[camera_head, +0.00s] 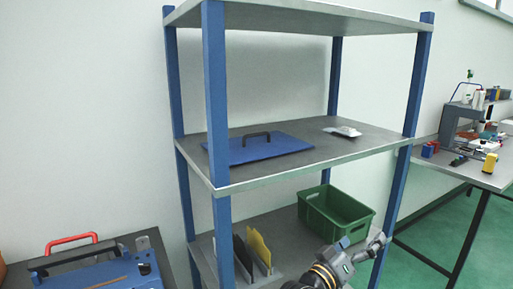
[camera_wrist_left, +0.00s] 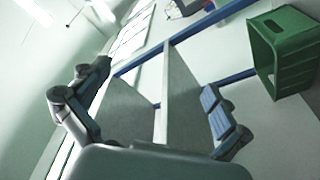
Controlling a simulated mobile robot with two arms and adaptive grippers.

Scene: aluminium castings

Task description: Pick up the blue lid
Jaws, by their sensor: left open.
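The blue lid (camera_head: 256,147) is a flat blue panel with a black handle (camera_head: 256,137) on top. It lies flat on the left part of the grey middle shelf (camera_head: 345,152). My left gripper (camera_head: 364,243) is low at the right, in front of the lower shelf and below the level of the lid. It is apart from the lid. Its two fingers stand wide apart with nothing between them in the left wrist view (camera_wrist_left: 150,90). I cannot make out the lid in that view. My right gripper is not in view.
Blue posts (camera_head: 216,110) bound the rack. A small pale item (camera_head: 343,131) lies right of the lid. The lower shelf holds a green crate (camera_head: 335,213) and upright dividers (camera_head: 258,248). A blue case with a red handle (camera_head: 72,240) stands lower left. A cluttered workbench (camera_head: 455,171) is right.

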